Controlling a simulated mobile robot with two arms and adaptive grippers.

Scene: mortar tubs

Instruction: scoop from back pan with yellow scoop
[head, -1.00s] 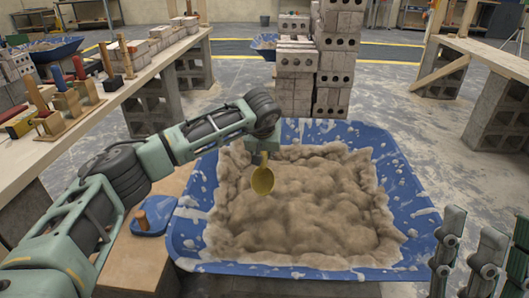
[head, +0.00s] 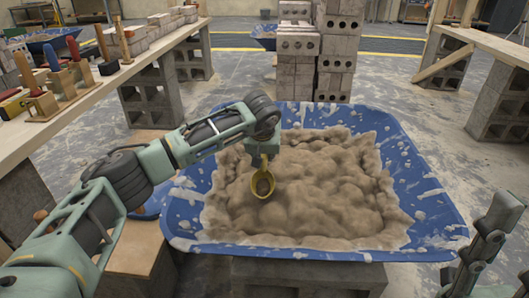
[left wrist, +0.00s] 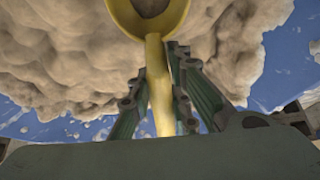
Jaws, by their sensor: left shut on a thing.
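A large blue tub (head: 440,205) full of lumpy grey-brown mortar (head: 320,190) lies in front of me. My left gripper (head: 264,155) is over the left part of the mortar and shut on the handle of the yellow scoop (head: 257,176). The scoop's bowl shows brown mortar inside its yellow rim. In the left wrist view the yellow scoop (left wrist: 157,75) runs up between the two fingers, its bowl cut off by the top edge and seen against the mortar (left wrist: 225,40). My right gripper (head: 490,240) is only partly in view at the right edge.
A long bench (head: 75,105) on the left holds trowels in wooden blocks. Concrete blocks (head: 320,45) are stacked behind the tub. Another blue tub (head: 50,38) stands far left. The tub rests on grey blocks (head: 300,275).

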